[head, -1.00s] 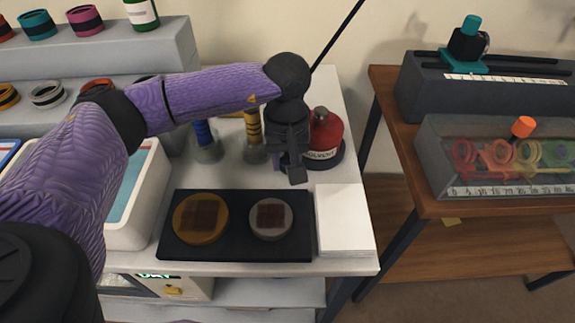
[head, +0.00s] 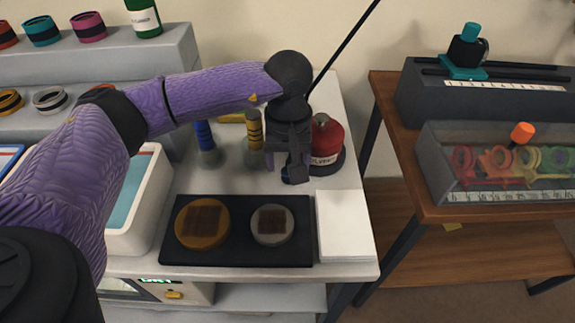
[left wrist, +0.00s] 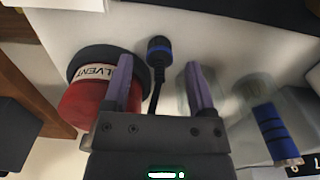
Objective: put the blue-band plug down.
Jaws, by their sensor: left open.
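The blue-band plug (left wrist: 158,48) is a short black plug with a blue ring and a dark cable, in the left wrist view. It lies on the pale bench top beyond my fingertips, with its cable running back between the fingers. In the head view a small dark-blue part of the plug (head: 292,180) shows just below my gripper; the rest is hidden. My left gripper (head: 286,168) points down at the bench beside the red solvent bottle. Its two purple fingers (left wrist: 162,72) are spread apart, and neither touches the plug. My right gripper is not in view.
The red solvent bottle (head: 328,138) stands close on the right. Blue-handled (head: 204,135) and yellow-handled (head: 254,128) tools stand on the left. A black mat (head: 238,258) with two round pieces and a white pad (head: 345,228) lie in front. A bare strip separates them.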

